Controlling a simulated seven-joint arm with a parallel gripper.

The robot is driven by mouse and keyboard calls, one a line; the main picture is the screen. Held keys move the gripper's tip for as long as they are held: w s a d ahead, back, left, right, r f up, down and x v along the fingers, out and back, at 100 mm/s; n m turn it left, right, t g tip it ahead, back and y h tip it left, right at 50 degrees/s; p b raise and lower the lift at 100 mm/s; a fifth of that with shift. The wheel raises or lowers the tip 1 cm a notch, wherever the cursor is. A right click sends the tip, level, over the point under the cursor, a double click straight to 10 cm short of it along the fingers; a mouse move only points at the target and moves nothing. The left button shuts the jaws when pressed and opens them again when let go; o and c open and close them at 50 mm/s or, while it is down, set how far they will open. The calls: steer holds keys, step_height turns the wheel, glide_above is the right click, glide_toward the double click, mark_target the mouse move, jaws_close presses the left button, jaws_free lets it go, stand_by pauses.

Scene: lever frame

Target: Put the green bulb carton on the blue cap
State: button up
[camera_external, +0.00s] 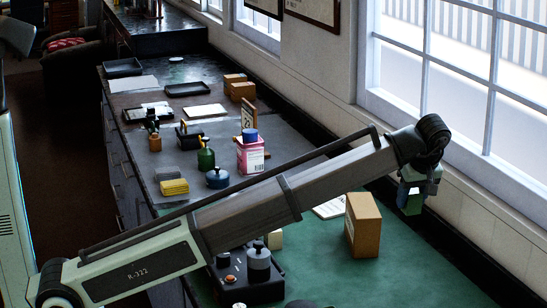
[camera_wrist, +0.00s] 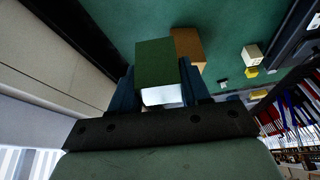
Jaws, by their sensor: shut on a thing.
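My gripper (camera_external: 418,188) is at the right, held above the green bench top beside the window wall. In the wrist view its two blue fingers (camera_wrist: 157,90) are shut on the green bulb carton (camera_wrist: 157,62), a green box with a white end. The carton (camera_external: 411,206) also shows small and dark under the gripper in the outside view. A blue cap (camera_external: 250,134) sits on top of a pink-and-white container on the grey bench section, well to the left of my gripper. A round blue lidded pot (camera_external: 217,179) stands near it.
A tall brown box (camera_external: 363,225) stands on the green top, left of my gripper. A black unit with a grey knob (camera_external: 258,262) is below my arm. Yellow sponges (camera_external: 174,187), a green bottle (camera_external: 206,156) and trays crowd the grey section. My arm crosses the bench.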

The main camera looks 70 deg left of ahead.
step_height(320, 180, up, 11)
steer(key=shift+w, duration=0.1)
steer(key=w+a, duration=0.3)
steer(key=a, duration=1.7)
steer(key=n, duration=0.1)
glide_above(248, 129)
steer(key=d, duration=0.2)
step_height(248, 129, down, 4)
steer(key=f, duration=0.1)
steer(key=shift+g, duration=0.3)
steer(key=shift+a+f, duration=0.2)
steer(key=shift+f, duration=4.8)
steer(key=shift+f, duration=0.1)
